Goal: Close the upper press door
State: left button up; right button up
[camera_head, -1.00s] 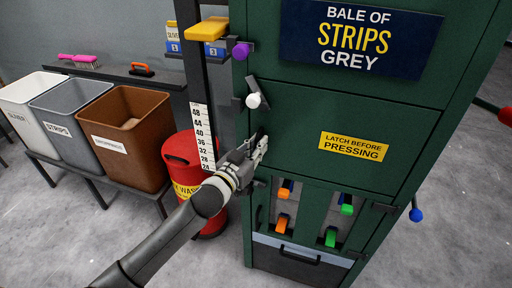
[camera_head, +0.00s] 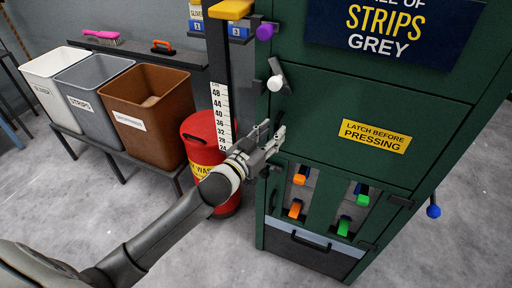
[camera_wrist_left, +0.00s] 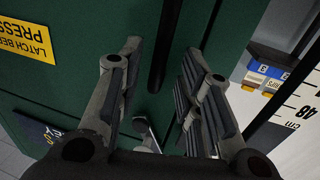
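The upper press door (camera_head: 330,110) is the green panel with the yellow "latch before pressing" label (camera_head: 375,135). It looks flush with the press front; a small gap cannot be ruled out. A white-knobbed latch (camera_head: 275,84) sits at its upper left edge. My left gripper (camera_head: 275,130) is at the door's left edge, below the latch. In the left wrist view its fingers (camera_wrist_left: 158,75) are apart, with the dark bar handle (camera_wrist_left: 165,45) showing beyond and between them; contact cannot be told. My right gripper is not in view.
A purple knob (camera_head: 265,32) is above the latch. Orange and green levers (camera_head: 362,196) are below the door. A red bin (camera_head: 200,140) and a height scale (camera_head: 221,115) stand close left of the press. Brown, grey and white bins stand farther left. Grey floor is open in front.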

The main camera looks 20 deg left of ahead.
pick_arm(q)
jog(key=v, duration=0.9)
jog(key=s+a+f+g+y, duration=0.1)
jog(key=s+a+f+g, duration=0.1)
jog(key=f, duration=1)
jog(key=s+a+f+n+g+y, duration=0.1)
jog(key=s+a+f+g+y, duration=0.15)
jog(key=f, duration=0.95)
jog(key=s+a+f+g+y, duration=0.1)
jog(key=s+a+f+g, duration=0.15)
jog(key=f, duration=0.95)
jog(key=s+d+f+g, duration=0.1)
jog(key=s+f+g, duration=0.4)
jog(key=s+f, duration=1.25)
jog(key=s+d+f+g, duration=0.1)
jog(key=s+f+g, duration=0.1)
jog(key=s, duration=0.7)
jog(key=s+d+f+g, duration=0.2)
jog(key=s+f, duration=0.2)
jog(key=s, duration=0.6)
jog(key=shift+f+m, duration=0.3)
jog(key=shift+f, duration=0.05)
